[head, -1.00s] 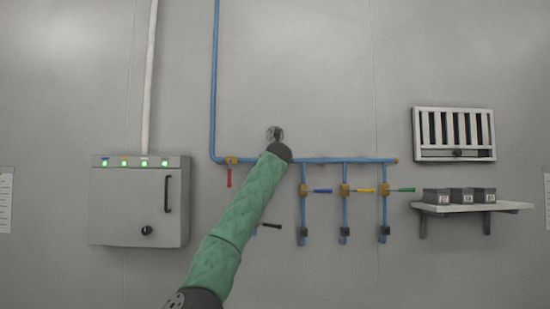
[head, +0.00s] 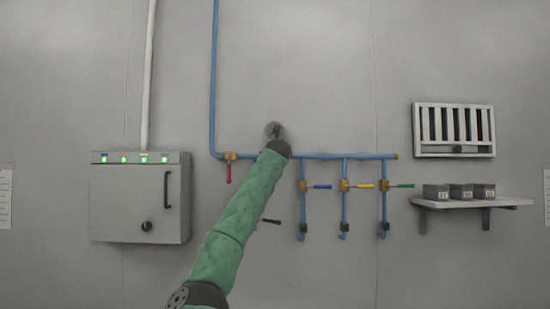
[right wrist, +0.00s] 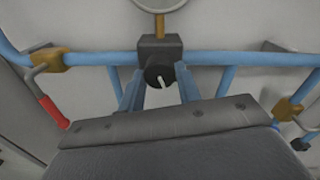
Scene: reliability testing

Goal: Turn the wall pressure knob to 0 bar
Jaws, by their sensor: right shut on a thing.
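The black pressure knob (right wrist: 160,72) with a pale pointer mark sits on a dark block on the blue pipe in the right wrist view. Its pointer tilts slightly off vertical. My right gripper (right wrist: 160,77) is shut on the knob, with one finger on each side. In the head view my green right arm hides the knob and gripper. The round pressure gauge (head: 274,130) shows just above my wrist; its reading is too small to tell. Only its lower rim (right wrist: 160,4) shows in the right wrist view. My left gripper is out of view.
Blue pipes (head: 340,157) carry valves with red (head: 229,174), blue (head: 321,187), yellow (head: 364,187) and green (head: 405,185) handles. A grey electrical box (head: 130,200) hangs at the left. A shelf (head: 510,201) with small bins and a vent (head: 454,153) are at the right.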

